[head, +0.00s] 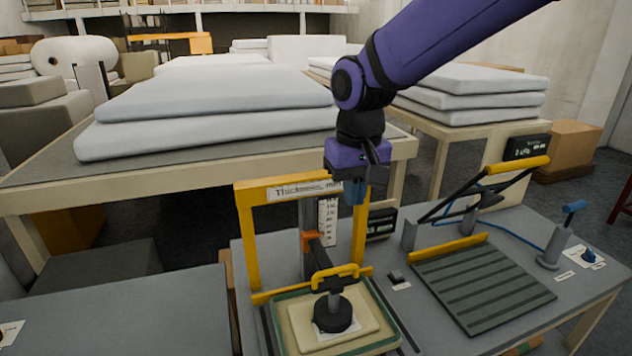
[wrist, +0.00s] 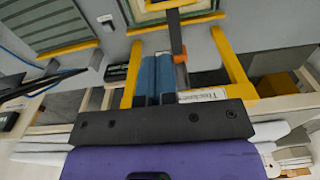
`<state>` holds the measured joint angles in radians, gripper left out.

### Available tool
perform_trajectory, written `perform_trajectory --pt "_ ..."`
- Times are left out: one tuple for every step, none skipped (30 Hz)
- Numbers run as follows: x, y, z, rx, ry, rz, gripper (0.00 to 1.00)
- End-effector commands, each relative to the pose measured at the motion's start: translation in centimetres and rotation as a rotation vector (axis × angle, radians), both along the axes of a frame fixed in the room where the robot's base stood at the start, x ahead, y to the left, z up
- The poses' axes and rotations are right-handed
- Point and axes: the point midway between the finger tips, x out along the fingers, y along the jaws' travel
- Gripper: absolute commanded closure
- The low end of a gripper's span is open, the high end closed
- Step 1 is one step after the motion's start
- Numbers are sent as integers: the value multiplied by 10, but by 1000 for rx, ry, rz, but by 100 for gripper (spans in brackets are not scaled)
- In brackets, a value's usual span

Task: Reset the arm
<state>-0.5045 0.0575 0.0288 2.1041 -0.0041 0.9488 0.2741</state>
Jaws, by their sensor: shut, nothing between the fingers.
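My purple arm reaches in from the top right of the head view. My gripper (head: 356,192) points down, with its blue fingers together and nothing between them. It hangs near the top bar of a yellow press frame (head: 246,235), close to the frame's right side. In the wrist view, the two blue fingers of my gripper (wrist: 153,75) lie side by side, with the yellow frame (wrist: 232,62) around and beyond them. I cannot tell whether the gripper touches the frame.
A black weight (head: 333,315) sits on a pad under the yellow handle. A ribbed green plate (head: 482,283) with a hinged yellow-handled lever (head: 517,165) stands right. White wadding slabs (head: 210,92) lie on the table behind. The grey bench at front left (head: 130,315) is mostly clear.

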Motion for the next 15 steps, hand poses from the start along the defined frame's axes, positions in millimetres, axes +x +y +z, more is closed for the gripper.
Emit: perform_trajectory --pt "-4 -16 11 11 -22 -17 100" --pt "-7 -25 17 16 -34 -25 100" --pt "-12 -38 24 23 -52 -37 100" --pt "-16 -47 30 28 -64 -45 100" --pt "-20 -57 35 33 -77 -54 100" --pt "-26 -69 41 39 -95 -65 100" --pt "-30 -78 46 43 -108 -72 100" --pt "-35 -87 50 46 -121 -82 100" --pt "-42 -98 55 51 -139 -94 100" --pt "-48 -107 58 54 -152 -102 100" --pt "-54 -115 62 57 -165 -110 100" --pt "-62 -125 66 60 -183 -121 100" --pt "-68 -133 69 62 -198 -130 100" --pt "-74 -140 71 64 -211 -137 100" --pt "-82 -149 74 66 -230 -149 100"
